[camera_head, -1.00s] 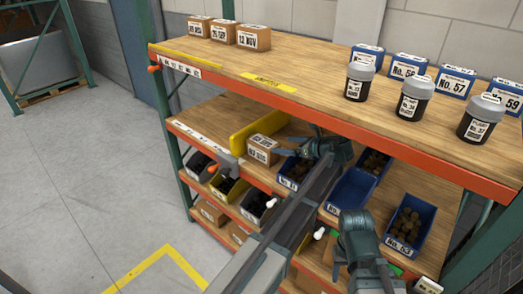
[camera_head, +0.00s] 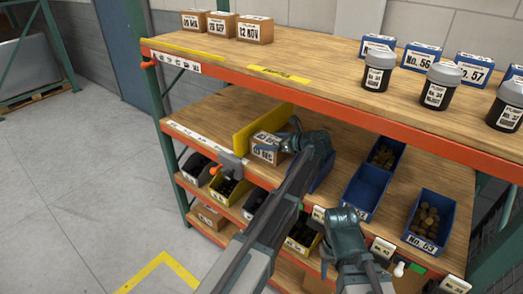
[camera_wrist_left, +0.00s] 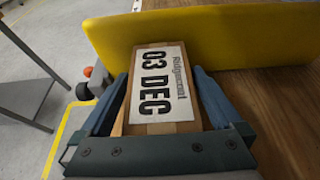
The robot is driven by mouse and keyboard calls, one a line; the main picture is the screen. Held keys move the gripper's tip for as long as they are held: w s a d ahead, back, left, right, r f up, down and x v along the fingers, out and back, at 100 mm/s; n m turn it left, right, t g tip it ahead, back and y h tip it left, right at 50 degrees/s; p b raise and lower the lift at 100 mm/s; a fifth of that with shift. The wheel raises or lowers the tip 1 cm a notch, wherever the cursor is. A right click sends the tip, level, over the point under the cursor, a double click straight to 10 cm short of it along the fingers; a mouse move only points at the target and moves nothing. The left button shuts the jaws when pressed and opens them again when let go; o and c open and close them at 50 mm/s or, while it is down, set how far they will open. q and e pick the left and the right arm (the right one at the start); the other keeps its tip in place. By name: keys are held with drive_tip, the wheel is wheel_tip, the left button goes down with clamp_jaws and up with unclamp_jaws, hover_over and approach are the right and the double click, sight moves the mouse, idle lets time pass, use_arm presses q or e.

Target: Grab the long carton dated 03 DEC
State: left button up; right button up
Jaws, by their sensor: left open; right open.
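The long carton (camera_head: 265,155) is a brown box with a white label. It lies on the middle shelf, against the yellow divider. In the left wrist view the carton (camera_wrist_left: 160,85) reads 03 DEC. My left gripper (camera_head: 278,138) is at the carton, with its two blue fingers on either side of it. In the left wrist view the left gripper (camera_wrist_left: 160,92) is open around the carton; I cannot tell whether the fingers touch it. My right gripper (camera_head: 334,262) is lower right, in front of the shelf edge, open and apart from the carton.
The yellow divider (camera_head: 262,130) stands right behind the carton. Blue bins (camera_head: 429,219) sit to the right on the same shelf. The upper shelf's orange beam (camera_head: 330,113) runs above. Three other cartons (camera_head: 253,30) stand on the upper shelf, dated differently.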

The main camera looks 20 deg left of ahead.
use_arm(q)
drive_tip(key=shift+w+a+f, duration=0.15)
drive_tip(key=shift+a, duration=0.1)
drive_tip(key=shift+d, duration=0.15)
clamp_jaws()
drive_tip(key=shift+r+p, duration=0.3)
wheel_tip(320, 180, up, 2)
drive_tip(key=shift+r+p, duration=0.15)
drive_tip(key=shift+p, duration=0.95)
drive_tip(key=shift+s+r+p, duration=0.5)
drive_tip(key=shift+r+p, duration=0.05)
drive_tip(key=shift+p, duration=0.05)
drive_tip(key=s+d+r+p, duration=0.1)
drive_tip(key=s, duration=1.4)
drive_tip(key=shift+d, duration=0.2)
